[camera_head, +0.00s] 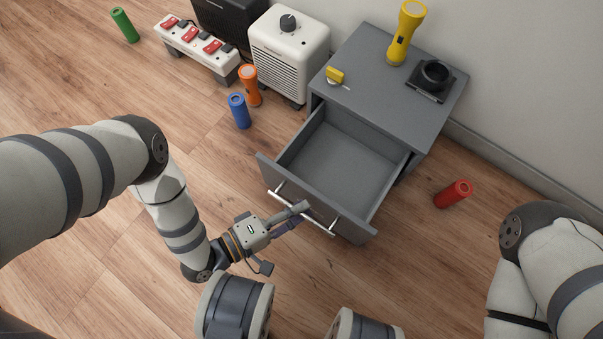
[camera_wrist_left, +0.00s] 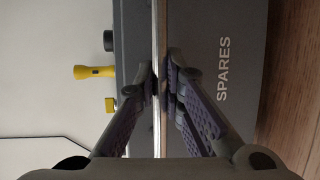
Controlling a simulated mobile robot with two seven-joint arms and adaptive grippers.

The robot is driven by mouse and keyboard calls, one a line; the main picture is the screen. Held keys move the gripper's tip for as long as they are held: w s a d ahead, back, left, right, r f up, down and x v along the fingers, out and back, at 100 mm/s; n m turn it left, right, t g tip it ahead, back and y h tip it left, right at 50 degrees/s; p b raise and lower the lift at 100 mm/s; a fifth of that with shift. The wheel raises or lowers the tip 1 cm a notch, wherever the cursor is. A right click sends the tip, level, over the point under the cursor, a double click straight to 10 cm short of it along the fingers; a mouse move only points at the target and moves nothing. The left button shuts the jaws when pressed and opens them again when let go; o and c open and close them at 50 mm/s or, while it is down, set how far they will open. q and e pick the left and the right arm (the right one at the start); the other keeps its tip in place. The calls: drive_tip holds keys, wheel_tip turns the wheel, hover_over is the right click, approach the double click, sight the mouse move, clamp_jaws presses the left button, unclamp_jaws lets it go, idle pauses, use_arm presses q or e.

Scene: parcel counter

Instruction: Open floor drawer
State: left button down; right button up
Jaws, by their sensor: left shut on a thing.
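The floor drawer (camera_head: 337,168) is pulled far out of the grey cabinet (camera_head: 378,82) and its inside looks empty. A silver bar handle (camera_head: 322,224) runs along its front. My left gripper (camera_head: 299,213) is at the middle of that handle. In the left wrist view the fingers of my left gripper (camera_wrist_left: 161,85) are closed around the bar handle (camera_wrist_left: 161,28). The drawer front (camera_wrist_left: 215,45) beside it reads "SPARES". My right arm shows at the right edge of the head view, but its gripper is out of view.
On the cabinet top are a yellow flashlight (camera_head: 405,34), a small yellow object (camera_head: 335,75) and a black round device (camera_head: 434,75). Blue (camera_head: 239,111) and orange (camera_head: 249,86) cylinders stand left, near a white heater (camera_head: 288,55).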

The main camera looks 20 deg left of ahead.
use_arm(q)
drive_tip(key=c, duration=1.7)
unclamp_jaws()
drive_tip(key=shift+o, duration=0.2)
drive_tip(key=v, duration=1.2)
